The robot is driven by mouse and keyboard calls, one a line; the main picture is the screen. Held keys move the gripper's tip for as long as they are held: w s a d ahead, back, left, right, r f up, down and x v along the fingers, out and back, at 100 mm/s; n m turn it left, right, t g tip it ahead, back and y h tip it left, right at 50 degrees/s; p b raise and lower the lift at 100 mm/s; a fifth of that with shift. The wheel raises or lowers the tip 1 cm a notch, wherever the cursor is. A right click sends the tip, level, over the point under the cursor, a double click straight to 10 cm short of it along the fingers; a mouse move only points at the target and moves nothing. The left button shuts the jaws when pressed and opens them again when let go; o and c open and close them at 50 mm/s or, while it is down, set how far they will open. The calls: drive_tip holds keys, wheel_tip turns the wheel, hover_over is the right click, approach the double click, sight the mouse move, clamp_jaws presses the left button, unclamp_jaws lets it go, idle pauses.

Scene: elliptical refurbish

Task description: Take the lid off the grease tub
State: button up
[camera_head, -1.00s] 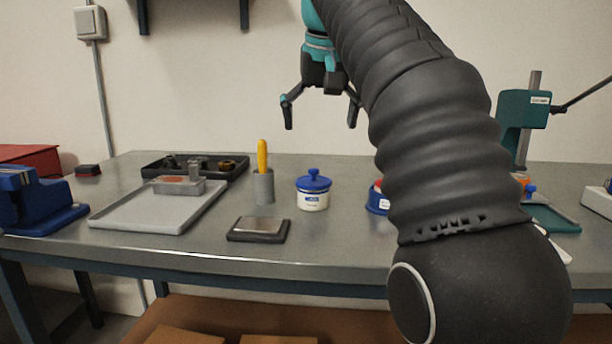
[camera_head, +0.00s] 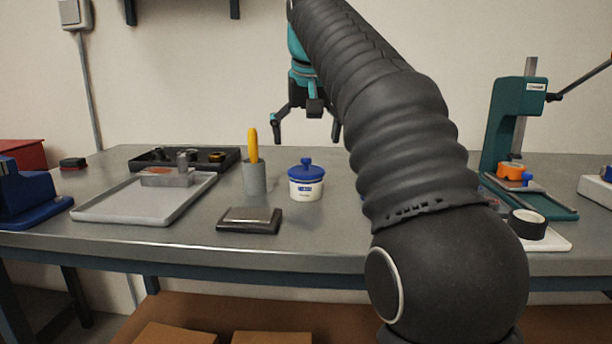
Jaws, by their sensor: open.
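The grease tub (camera_head: 306,190) is a small white pot with a blue label, standing upright on the grey workbench left of my arm. Its blue lid (camera_head: 306,171) with a round knob sits on top of it. My gripper (camera_head: 307,139) is open and empty. It points down and shows above the tub in the picture, with its two fingers spread to either side; how far behind or in front of the tub it is, I cannot tell. Nothing of the tub is hidden.
A grey cup (camera_head: 255,178) with a yellow-handled tool stands just left of the tub. A black-framed pad (camera_head: 249,220) lies in front. Trays (camera_head: 142,203) are left, a green press (camera_head: 513,130) right. My arm hides part of the bench.

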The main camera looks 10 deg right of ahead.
sight(307, 162)
drive_tip(key=x, duration=0.1)
drive_tip(key=b+x, duration=0.1)
drive_tip(key=x, duration=0.2)
drive_tip(key=shift+s+d+f+b, duration=0.15)
drive_tip(key=shift+s+f+b, duration=0.05)
drive_tip(key=shift+f+b, duration=0.2)
drive_tip(key=shift+w+f, duration=0.25)
drive_tip(key=shift+f, duration=0.15)
drive_tip(key=c, duration=1)
drive_tip(key=shift+f, duration=0.1)
drive_tip(key=shift+c, duration=0.7)
